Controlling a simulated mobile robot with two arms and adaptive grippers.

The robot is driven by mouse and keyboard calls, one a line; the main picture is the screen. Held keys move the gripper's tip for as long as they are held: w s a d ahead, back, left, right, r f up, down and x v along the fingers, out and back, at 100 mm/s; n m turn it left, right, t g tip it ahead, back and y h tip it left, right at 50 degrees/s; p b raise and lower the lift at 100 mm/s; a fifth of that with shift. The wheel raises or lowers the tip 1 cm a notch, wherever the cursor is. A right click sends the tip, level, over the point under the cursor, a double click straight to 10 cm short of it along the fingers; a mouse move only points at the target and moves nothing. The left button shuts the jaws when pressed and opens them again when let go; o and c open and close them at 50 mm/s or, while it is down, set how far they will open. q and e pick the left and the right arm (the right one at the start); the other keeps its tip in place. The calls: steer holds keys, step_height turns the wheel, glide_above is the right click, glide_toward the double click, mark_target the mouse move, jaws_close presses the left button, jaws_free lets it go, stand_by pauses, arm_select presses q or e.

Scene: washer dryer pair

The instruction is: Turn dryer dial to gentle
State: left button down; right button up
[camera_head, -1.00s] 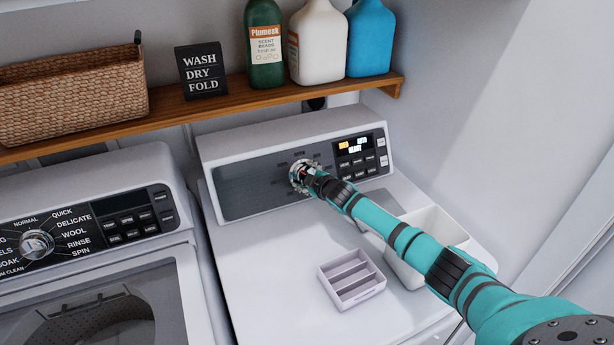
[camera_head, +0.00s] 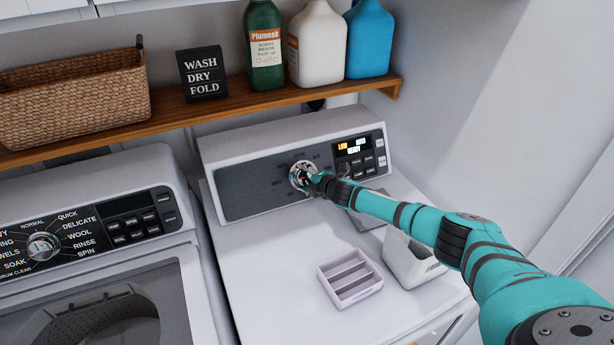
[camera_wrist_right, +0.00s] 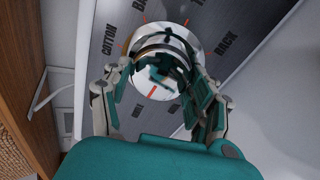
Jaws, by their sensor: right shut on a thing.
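The dryer dial (camera_head: 297,170) is a round silver knob on the dark panel of the dryer (camera_head: 262,185). My right gripper (camera_head: 304,177) is shut on it, and its fingers partly cover it. The right wrist view shows the dial (camera_wrist_right: 148,84) between the two fingers of my right gripper (camera_wrist_right: 160,80), with a red mark on its face. Labels around it there include COTTON and RACK; others are cut off or too dark to read. The gentle label cannot be made out. My left gripper is not in view.
A small lit display (camera_head: 353,146) with buttons sits right of the dial. A divided tray (camera_head: 350,277) and a white bin (camera_head: 412,262) stand on the dryer top. A wooden shelf (camera_head: 225,108) with bottles runs above. The washer (camera_head: 110,225) is at left.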

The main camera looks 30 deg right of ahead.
steer(key=shift+s+a+f+n, duration=0.1)
steer(key=shift+f+n, duration=0.15)
steer(key=shift+n, duration=0.05)
steer(key=o, duration=1.2)
steer(key=shift+r, duration=0.1)
steer(key=v, duration=1.2)
steer(key=shift+r, duration=0.15)
